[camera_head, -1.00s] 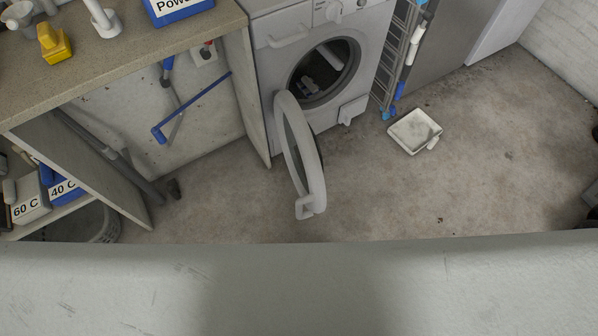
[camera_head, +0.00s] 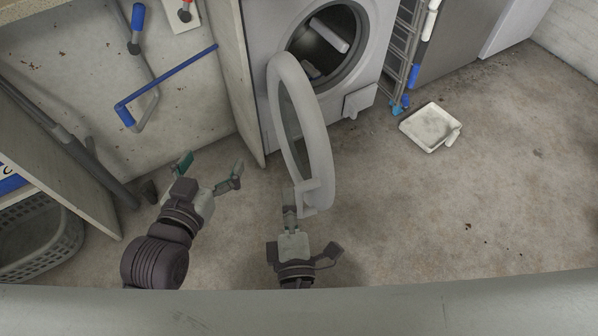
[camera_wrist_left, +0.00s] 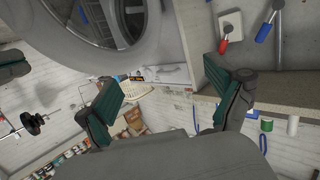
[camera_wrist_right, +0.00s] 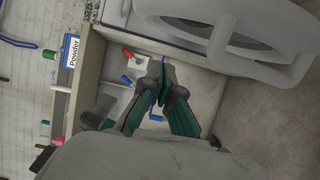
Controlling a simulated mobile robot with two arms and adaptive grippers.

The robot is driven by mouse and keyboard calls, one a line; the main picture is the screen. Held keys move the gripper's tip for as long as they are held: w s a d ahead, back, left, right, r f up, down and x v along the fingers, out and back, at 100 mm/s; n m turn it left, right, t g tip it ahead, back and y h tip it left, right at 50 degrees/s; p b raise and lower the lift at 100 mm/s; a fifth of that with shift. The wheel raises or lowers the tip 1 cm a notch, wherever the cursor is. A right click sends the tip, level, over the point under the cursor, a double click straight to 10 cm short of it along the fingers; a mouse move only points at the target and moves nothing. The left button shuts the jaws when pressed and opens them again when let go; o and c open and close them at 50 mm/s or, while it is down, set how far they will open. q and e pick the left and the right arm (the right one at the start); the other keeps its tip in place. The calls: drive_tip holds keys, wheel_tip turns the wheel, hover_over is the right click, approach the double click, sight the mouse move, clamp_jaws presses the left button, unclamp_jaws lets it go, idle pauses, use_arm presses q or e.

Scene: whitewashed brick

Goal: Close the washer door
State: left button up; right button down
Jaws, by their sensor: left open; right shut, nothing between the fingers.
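The washer (camera_head: 375,40) stands at the top middle of the head view, its dark drum opening facing the room. Its round white door (camera_head: 324,150) stands wide open, swung out toward me, with a handle (camera_head: 309,196) at its near edge. My left gripper (camera_head: 208,170) is open and empty, left of the door. My right gripper (camera_head: 289,208) is shut and empty by the door's handle end; I cannot tell if they touch. The door also shows large in the right wrist view (camera_wrist_right: 262,68), beyond the right fingers. In the left wrist view the round washer part is cut off at the top.
A counter with a side panel (camera_head: 238,90) stands left of the washer, with a blue-handled tool (camera_head: 170,80) behind. A grey basket (camera_head: 40,240) sits at lower left. A drying rack (camera_head: 400,60) and a white dustpan (camera_head: 430,127) are at right. The floor at right is mostly clear.

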approach(301, 131)
drive_tip(key=w+a, duration=0.2)
drive_tip(key=w, duration=0.1)
use_arm(q)
drive_tip(key=shift+s+a+f+g+p, duration=0.2)
drive_tip(key=shift+f+g, duration=0.15)
drive_tip(key=shift+f, duration=0.15)
drive_tip(key=shift+s+a+f+g+p, duration=0.1)
drive_tip(key=shift+s+f+g+p, duration=0.1)
drive_tip(key=shift+f+g, duration=0.2)
use_arm(e)
drive_tip(key=shift+w+d+r, duration=0.2)
drive_tip(key=shift+w+d, duration=0.1)
drive_tip(key=shift+d, duration=0.3)
use_arm(q)
drive_tip(key=shift+y, duration=0.3)
